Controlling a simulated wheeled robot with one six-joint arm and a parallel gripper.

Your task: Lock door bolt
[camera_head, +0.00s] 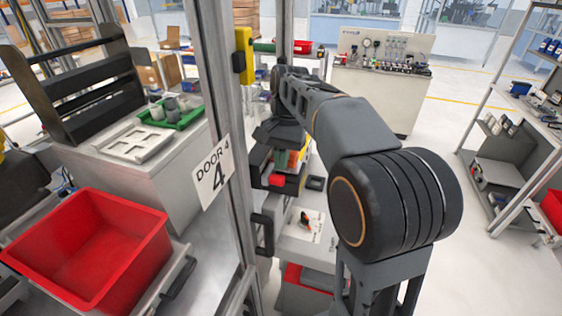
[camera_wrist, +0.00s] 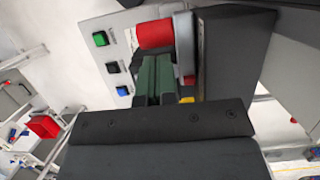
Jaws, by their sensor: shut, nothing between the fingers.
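A red cylindrical knob (camera_wrist: 155,34) shows in the wrist view, beside a grey metal plate and a dark block (camera_wrist: 233,50); it looks like the bolt's handle. A red part (camera_head: 277,180) on a black fitting shows beside the door frame in the head view, probably the same knob. My gripper (camera_wrist: 156,62) is shut and empty, its fingers just below the red knob in the wrist view. I cannot tell whether they touch it. In the head view my gripper (camera_head: 280,132) hangs above the red part, its fingertips unclear. The bolt's inner parts are hidden.
The door frame (camera_head: 232,130) carries a "DOOR 4" sign (camera_head: 213,173), a yellow device (camera_head: 243,54) and a black handle (camera_head: 263,232). A red bin (camera_head: 92,248) stands left. A panel with green, black and blue buttons (camera_wrist: 112,67) lies beside the knob. Open floor lies right.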

